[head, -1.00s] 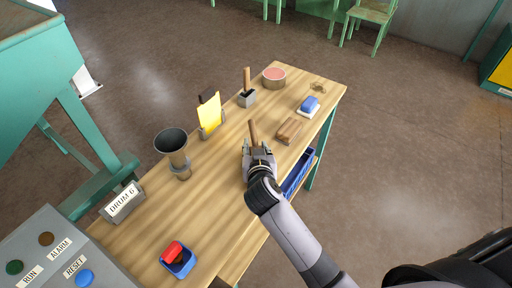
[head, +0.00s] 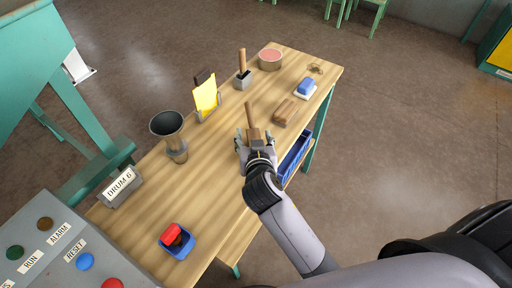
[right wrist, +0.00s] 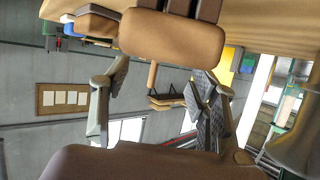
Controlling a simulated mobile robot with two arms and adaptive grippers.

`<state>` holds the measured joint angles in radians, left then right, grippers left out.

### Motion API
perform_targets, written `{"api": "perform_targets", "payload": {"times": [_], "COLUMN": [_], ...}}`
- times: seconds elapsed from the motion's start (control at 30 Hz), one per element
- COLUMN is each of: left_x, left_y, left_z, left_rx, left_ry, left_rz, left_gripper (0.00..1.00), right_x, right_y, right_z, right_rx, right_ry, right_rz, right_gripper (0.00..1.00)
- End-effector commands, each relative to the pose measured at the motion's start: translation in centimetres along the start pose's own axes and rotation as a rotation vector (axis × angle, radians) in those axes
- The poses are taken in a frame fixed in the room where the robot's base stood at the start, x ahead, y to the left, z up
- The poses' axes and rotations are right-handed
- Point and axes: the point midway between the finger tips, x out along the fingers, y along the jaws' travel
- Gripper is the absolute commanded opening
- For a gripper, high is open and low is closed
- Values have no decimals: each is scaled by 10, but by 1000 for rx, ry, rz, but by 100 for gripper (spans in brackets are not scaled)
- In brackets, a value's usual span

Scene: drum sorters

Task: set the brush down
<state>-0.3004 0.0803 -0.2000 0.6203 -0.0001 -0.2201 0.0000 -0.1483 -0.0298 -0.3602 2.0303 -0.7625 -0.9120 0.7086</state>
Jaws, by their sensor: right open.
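The brush (head: 251,117) has a wooden handle pointing toward the far side of the table and a brown block at its near end. My right gripper (head: 255,138) is open, with its fingers spread on either side of the brush's block, low over the middle of the wooden table (head: 215,165). In the right wrist view the two fingers (right wrist: 160,95) stand wide apart. A brown rounded block with dark strips shows large at the top there. I cannot tell whether the fingers still touch the brush. My left gripper is not in view.
A brown wooden block (head: 286,112) and a blue sponge-like piece (head: 306,86) lie to the right. A metal cup (head: 169,128), a yellow card (head: 206,98) and a grey holder (head: 243,80) line the left edge. A blue tray (head: 178,242) stands in front. Bare tabletop lies between.

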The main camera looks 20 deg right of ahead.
Motion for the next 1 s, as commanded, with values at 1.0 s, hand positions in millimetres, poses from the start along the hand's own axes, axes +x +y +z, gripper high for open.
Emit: {"api": "perform_targets", "payload": {"times": [1.0], "left_x": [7], "left_y": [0], "left_z": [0], "left_rx": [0], "left_ry": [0], "left_rz": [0], "left_gripper": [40], "right_x": [-70], "right_y": [0], "right_z": [0], "right_rx": [1], "right_ry": [0], "right_rz": [1], "right_gripper": [55]}}
